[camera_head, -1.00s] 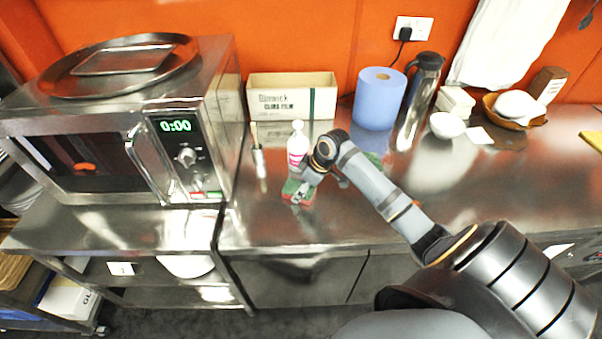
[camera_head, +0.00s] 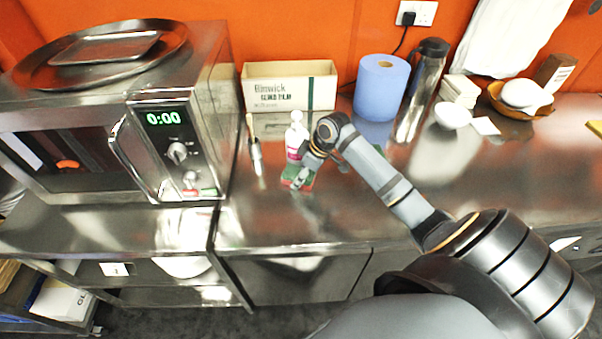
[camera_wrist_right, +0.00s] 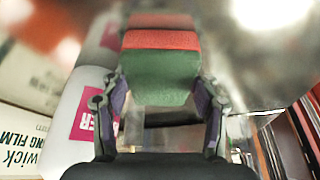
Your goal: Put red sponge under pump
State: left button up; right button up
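A red and green sponge (camera_head: 298,176) is at the counter's left part, in front of a white bottle with a pink label (camera_head: 295,138), which I take as the pump. My right gripper (camera_head: 307,171) is at the sponge. In the right wrist view the sponge (camera_wrist_right: 162,62) sits between the two fingers (camera_wrist_right: 158,100), which press its sides; the white bottle (camera_wrist_right: 84,115) stands close on the left. Whether the sponge touches the counter, I cannot tell. My left gripper is not in view.
A microwave (camera_head: 165,150) stands left. A brush-like tool (camera_head: 255,150) lies left of the bottle. Behind are a cling film box (camera_head: 290,90), a blue paper roll (camera_head: 381,88) and a steel flask (camera_head: 422,90). The counter front (camera_head: 260,212) is clear.

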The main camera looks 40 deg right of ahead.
jog(key=shift+o, duration=1)
jog(key=shift+w+f, duration=0.1)
jog(key=shift+w, duration=0.05)
jog(key=shift+o, duration=1.1)
jog(key=shift+r, duration=0.2)
jog(key=shift+d+r, duration=0.1)
jog(key=shift+r, duration=0.3)
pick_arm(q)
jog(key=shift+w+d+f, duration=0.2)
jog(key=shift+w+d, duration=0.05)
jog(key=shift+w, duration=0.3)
pick_arm(e)
jog(key=v, duration=1.1)
jog(key=shift+s+r, duration=0.25)
jog(key=shift+r, duration=0.05)
